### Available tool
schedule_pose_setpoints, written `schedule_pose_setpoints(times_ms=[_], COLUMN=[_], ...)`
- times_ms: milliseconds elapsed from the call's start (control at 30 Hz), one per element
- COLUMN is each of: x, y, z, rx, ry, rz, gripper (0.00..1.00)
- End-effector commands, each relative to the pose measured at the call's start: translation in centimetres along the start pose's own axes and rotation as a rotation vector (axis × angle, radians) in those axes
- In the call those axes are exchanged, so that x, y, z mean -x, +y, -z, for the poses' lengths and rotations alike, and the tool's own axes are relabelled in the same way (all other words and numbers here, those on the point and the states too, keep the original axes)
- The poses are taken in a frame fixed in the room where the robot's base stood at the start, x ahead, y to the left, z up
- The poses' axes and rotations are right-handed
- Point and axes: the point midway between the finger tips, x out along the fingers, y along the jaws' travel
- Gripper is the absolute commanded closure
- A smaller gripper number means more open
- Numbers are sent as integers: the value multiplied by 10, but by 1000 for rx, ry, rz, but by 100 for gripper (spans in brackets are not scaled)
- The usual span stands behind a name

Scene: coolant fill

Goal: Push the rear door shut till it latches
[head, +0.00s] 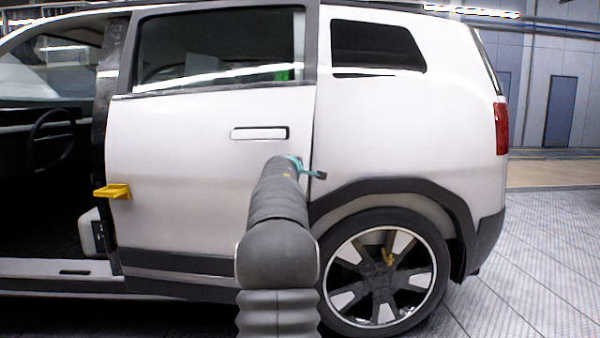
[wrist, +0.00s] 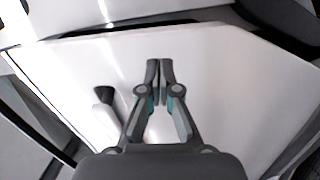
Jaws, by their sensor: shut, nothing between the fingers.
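The rear door (head: 190,165) is a white panel with a dark-framed window and a flush handle (head: 260,133). It lies nearly in line with the car body, with a dark seam along its right edge; I cannot tell whether it is latched. My gripper (head: 318,175) is near that right edge, below and right of the handle, partly hidden behind my arm. In the wrist view my gripper (wrist: 159,68) is shut and empty, its fingers together over a white panel (wrist: 235,95). I cannot tell whether the fingertips touch it.
A yellow bracket (head: 112,191) sticks out at the door's left edge. The front doorway left of it is open, showing a steering wheel (head: 50,138). The rear wheel (head: 380,275) is below right. Clear floor (head: 545,240) lies right of the car.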

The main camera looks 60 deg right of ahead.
Motion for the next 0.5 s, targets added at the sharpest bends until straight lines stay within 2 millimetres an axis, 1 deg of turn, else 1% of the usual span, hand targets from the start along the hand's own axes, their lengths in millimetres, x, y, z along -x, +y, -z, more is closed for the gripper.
schedule_pose_setpoints(times_ms=[33, 100, 300, 500], x=[10, 18, 45, 64], y=[-4, 2, 8, 13], z=[0, -14, -41, -62], rx=[-1, -1, -1, 0], ry=[1, -4, 0, 2], rz=[-2, -2, 0, 0], gripper=[100, 100, 100, 100])
